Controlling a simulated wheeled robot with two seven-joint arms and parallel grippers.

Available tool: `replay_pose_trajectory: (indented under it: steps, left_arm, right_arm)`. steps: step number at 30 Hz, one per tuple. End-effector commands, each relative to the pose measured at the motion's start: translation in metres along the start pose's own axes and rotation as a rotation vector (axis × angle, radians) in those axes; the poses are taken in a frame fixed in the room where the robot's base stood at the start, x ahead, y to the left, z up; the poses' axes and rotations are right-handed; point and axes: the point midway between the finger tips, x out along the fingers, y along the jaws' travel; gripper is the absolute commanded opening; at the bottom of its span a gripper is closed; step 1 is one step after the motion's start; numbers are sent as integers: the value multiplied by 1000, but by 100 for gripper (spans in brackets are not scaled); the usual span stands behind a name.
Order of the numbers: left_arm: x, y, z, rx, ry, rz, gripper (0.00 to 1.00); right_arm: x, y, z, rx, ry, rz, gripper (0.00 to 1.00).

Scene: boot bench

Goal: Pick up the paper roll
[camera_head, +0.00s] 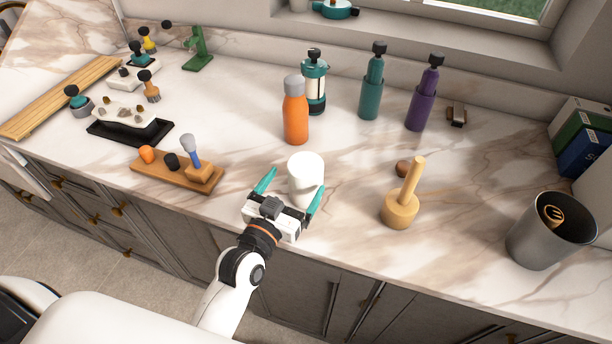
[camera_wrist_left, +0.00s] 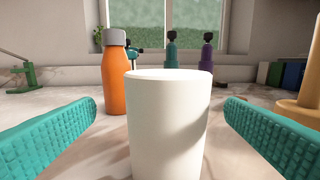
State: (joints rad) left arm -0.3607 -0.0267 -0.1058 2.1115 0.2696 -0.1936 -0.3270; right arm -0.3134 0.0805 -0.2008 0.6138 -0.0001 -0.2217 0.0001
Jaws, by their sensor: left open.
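A white cylinder, the paper roll (camera_head: 305,173), stands upright near the front edge of the marble counter. It also fills the middle of the left wrist view (camera_wrist_left: 168,125), where it widens slightly toward the top. My left gripper (camera_head: 292,192) is open, with its teal fingers on either side of the roll. In the left wrist view the fingers (camera_wrist_left: 165,125) show a gap to the roll on both sides. The roll's lower front is partly hidden by the gripper in the head view. My right gripper is not in view.
An orange bottle (camera_head: 295,118) stands behind the roll. A wooden mallet-like tool (camera_head: 400,208) stands to the right, and a wooden board with small items (camera_head: 150,174) lies to the left. A grey bin (camera_head: 535,246) is at the far right.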

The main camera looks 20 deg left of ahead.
Motion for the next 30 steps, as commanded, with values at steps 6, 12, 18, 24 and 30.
replay_pose_trajectory:
  steps: [6,12,18,24,30]
  left_arm:
    - [24,-5,1,-1,-1,0,93]
    - [50,-6,-2,0,0,0,93]
    - [53,-6,-4,0,1,0,93]
    - [53,-6,-4,0,1,0,75]
    - [53,-6,-4,0,1,0,43]
  right_arm:
    - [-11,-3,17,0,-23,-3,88]
    - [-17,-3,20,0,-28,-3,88]
    - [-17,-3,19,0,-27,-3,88]
    - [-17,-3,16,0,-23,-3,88]
    - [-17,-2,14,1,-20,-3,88]
